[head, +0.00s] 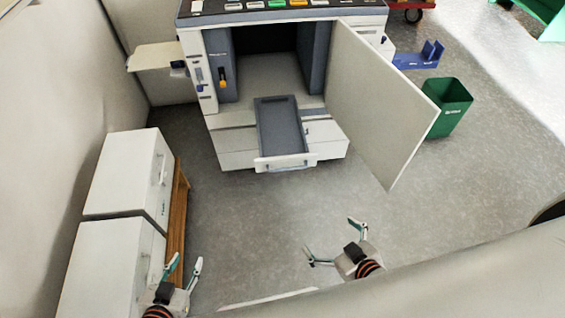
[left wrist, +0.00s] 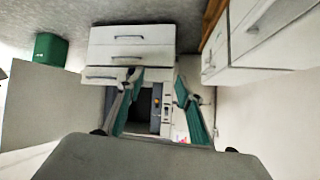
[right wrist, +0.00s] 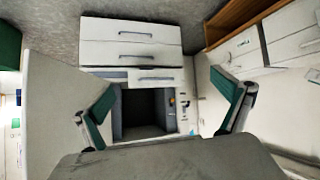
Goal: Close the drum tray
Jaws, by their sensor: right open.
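The drum tray (head: 281,128) is a dark grey tray with a white front panel and handle. It is pulled out of the open front of the large copier (head: 232,140), over the lower drawers. The right wrist view, upside down, shows its white front (right wrist: 155,77) below the dark cavity. My right gripper (head: 335,240) is open and empty, in front of the tray and to its right, well apart from it. My left gripper (head: 185,262) is open and empty, farther back to the left beside the white cabinets. Neither gripper touches anything.
The copier's large door (head: 375,100) stands swung open to the right of the tray. White drawer cabinets (head: 125,175) on a wooden stand are at the left. A green bin (head: 447,108) stands behind the door. The floor (head: 255,215) before the tray is clear.

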